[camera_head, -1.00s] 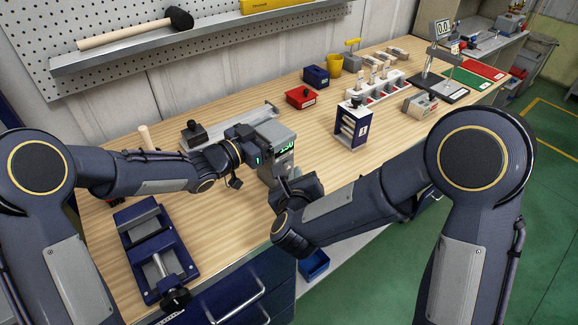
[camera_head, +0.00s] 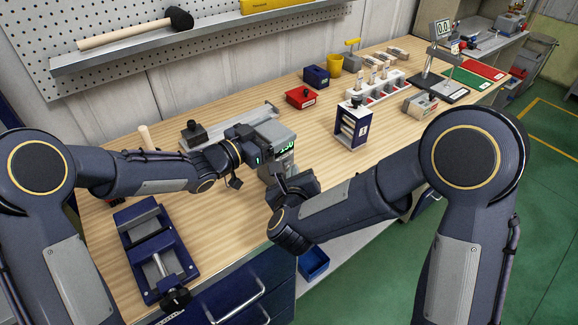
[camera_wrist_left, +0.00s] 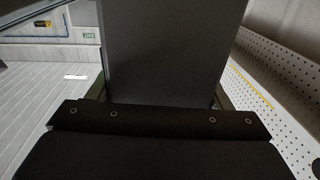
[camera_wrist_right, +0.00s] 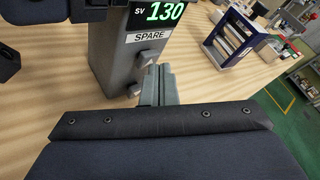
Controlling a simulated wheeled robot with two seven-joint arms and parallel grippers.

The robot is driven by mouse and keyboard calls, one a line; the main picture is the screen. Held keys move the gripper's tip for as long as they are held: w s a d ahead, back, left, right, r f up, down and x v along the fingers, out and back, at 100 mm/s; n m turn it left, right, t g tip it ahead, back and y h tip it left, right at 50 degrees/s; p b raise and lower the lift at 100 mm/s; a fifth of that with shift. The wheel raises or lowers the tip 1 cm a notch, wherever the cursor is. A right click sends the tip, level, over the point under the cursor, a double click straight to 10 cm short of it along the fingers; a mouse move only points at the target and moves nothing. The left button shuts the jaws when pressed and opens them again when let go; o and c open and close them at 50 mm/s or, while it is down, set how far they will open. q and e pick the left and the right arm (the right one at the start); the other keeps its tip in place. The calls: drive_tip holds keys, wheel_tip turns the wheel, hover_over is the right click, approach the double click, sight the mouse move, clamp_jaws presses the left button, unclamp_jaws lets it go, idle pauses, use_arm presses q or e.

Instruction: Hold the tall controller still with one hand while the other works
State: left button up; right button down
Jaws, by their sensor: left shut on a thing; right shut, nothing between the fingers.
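The tall controller (camera_head: 280,147) is a grey upright box on the wooden bench. In the right wrist view it (camera_wrist_right: 118,62) shows a green "130" after "SV", a "SPARE" label (camera_wrist_right: 148,35) and small knobs or switches (camera_wrist_right: 142,58) down its side. My left gripper (camera_head: 256,150) is shut on the controller's upper part from the left; the dark box face (camera_wrist_left: 172,50) fills the middle of the left wrist view. My right gripper (camera_wrist_right: 158,85) is shut and empty, its fingertips close to the controller's lower switches. Whether they touch cannot be told.
A blue vise-like fixture (camera_head: 155,250) lies at the front left. A blue-and-white rack (camera_head: 352,125) stands right of the controller, with a red box (camera_head: 300,97) and a yellow cup (camera_head: 334,65) behind. The bench's front edge runs below my right arm.

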drive_tip(key=shift+w+a, duration=0.15)
idle(0.5)
drive_tip(key=shift+s+d, duration=0.6)
drive_tip(key=shift+s, duration=0.1)
drive_tip(key=shift+s+d, duration=0.8)
drive_tip(key=shift+s, duration=0.2)
drive_tip(key=shift+s+d, duration=0.75)
drive_tip(key=shift+s, duration=0.25)
idle(1.0)
drive_tip(key=s+d, duration=0.2)
drive_tip(key=s, duration=0.1)
drive_tip(key=shift+d, duration=0.15)
drive_tip(key=shift+w, duration=0.1)
